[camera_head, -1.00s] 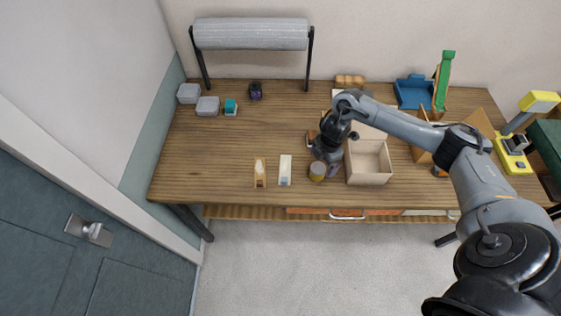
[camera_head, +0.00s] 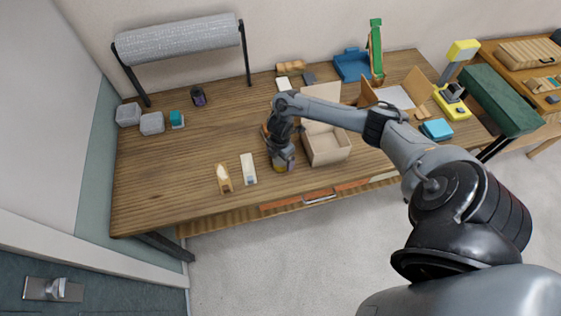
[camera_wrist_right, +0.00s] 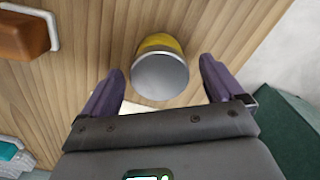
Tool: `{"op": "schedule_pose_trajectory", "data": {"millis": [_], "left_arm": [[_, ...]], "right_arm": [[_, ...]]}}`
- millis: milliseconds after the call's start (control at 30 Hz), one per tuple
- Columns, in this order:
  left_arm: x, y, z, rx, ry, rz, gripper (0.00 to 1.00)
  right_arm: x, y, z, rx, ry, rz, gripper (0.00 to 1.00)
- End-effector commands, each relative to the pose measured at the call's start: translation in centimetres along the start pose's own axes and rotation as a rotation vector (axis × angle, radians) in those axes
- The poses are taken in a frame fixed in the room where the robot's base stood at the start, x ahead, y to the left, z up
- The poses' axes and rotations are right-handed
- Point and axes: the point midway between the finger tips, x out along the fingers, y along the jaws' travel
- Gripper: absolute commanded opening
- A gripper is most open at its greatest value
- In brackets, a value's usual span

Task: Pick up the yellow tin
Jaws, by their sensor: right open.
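The yellow tin (camera_wrist_right: 157,43) has a silver-grey lid and lies between the spread purple fingers of my right gripper (camera_wrist_right: 160,70) in the right wrist view. Gaps show on both sides of it, and the gripper is open and empty. In the head view my right gripper (camera_head: 285,158) is right at the tin (camera_head: 280,168), which stands near the table's front edge and is partly hidden by the gripper. My left gripper is not in view.
An open cardboard box (camera_head: 328,150) stands close right of the gripper. A white carton (camera_head: 248,168) and a tan item (camera_head: 223,178) stand to the left. The left part of the wooden table (camera_head: 160,170) is mostly clear.

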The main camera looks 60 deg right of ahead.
Motion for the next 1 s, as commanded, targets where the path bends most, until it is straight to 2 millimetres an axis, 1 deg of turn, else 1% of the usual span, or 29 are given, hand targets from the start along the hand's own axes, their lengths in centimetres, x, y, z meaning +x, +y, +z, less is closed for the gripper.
{"op": "schedule_pose_trajectory", "data": {"millis": [33, 100, 200, 433, 467, 500, 867, 1000], "left_arm": [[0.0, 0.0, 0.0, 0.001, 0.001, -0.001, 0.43], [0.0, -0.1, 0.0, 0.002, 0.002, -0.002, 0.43], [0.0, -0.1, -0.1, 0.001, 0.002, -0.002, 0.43], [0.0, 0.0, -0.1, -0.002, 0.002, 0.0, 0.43], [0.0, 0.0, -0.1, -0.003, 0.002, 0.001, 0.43], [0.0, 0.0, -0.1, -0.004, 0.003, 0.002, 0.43], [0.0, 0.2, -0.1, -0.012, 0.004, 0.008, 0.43], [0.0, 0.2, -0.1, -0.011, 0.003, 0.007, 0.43]], "right_arm": [[0.7, -0.1, 0.0, 0.001, 0.001, -0.002, 0.94], [1.3, 0.0, 0.0, 0.001, 0.0, -0.001, 0.94], [1.9, 0.0, 0.0, 0.0, 0.0, -0.001, 0.94], [2.0, 0.0, 0.1, -0.001, -0.001, 0.001, 0.94], [2.0, 0.0, 0.1, -0.001, -0.001, 0.001, 0.93], [2.0, 0.0, 0.1, -0.001, -0.001, 0.001, 0.87], [1.9, 0.0, 0.1, -0.001, -0.001, 0.001, 0.32], [1.9, 0.0, 0.1, -0.001, 0.0, 0.001, 0.31]]}}
